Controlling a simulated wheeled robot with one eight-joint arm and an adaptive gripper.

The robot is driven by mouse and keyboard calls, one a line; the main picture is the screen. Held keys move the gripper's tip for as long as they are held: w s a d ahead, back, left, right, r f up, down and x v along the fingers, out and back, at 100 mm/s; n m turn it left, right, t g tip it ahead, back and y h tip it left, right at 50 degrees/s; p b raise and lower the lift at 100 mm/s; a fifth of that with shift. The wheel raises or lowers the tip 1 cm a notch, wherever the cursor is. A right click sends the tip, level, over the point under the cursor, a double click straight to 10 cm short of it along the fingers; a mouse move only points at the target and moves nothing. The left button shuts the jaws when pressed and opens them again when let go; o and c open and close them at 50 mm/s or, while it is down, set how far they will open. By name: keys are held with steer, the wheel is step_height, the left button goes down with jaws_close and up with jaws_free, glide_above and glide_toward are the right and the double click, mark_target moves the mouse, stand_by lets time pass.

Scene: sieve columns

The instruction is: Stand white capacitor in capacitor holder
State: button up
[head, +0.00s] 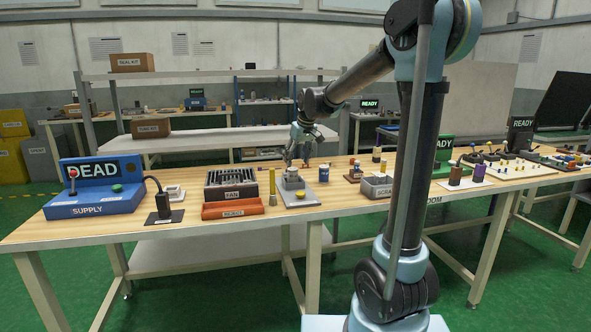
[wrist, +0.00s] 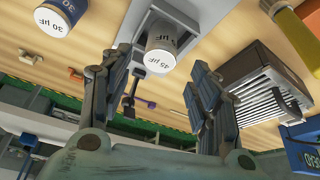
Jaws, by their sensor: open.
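The white capacitor (wrist: 161,58), marked 45 µF, shows in the wrist view with its labelled end facing the camera. It stands at the grey capacitor holder (wrist: 176,17), whose walls show around it; how deep it sits is hidden. In the head view the holder (head: 293,184) is on a pale plate at the middle of the bench, with the capacitor (head: 292,171) small at its top. My gripper (head: 298,160) is just above it, pointing down. In the wrist view my gripper's fingers (wrist: 163,75) are open, one on each side of the capacitor, with gaps showing.
A blue-and-white 30 µF can (wrist: 57,18) stands close by, right of the holder in the head view (head: 324,174). A grey scrap bin (head: 377,187) is to the right.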

steer(key=v, duration=0.4)
steer(key=s+d+f+m+h, duration=0.1)
steer(key=s+d+f+m, duration=0.15)
steer(key=s+d, duration=0.6)
steer(key=s+d+f+m, duration=0.1)
steer(key=s+d+f, duration=0.2)
steer(key=s+d, duration=0.55)
steer(key=s+d+f+m, duration=0.1)
steer(key=s+d+f, duration=0.1)
steer(key=s+f, duration=0.5)
steer(key=s+d+f+m+g+h, duration=0.1)
steer(key=s+d+f+m, duration=0.1)
steer(key=s+f, duration=0.5)
steer(key=s+d, duration=0.1)
steer(key=s, duration=0.5)
steer(key=shift+f, duration=0.25)
steer(key=shift+s, duration=0.15)
steer(key=shift+w+f, duration=0.2)
steer(key=shift+w, duration=0.25)
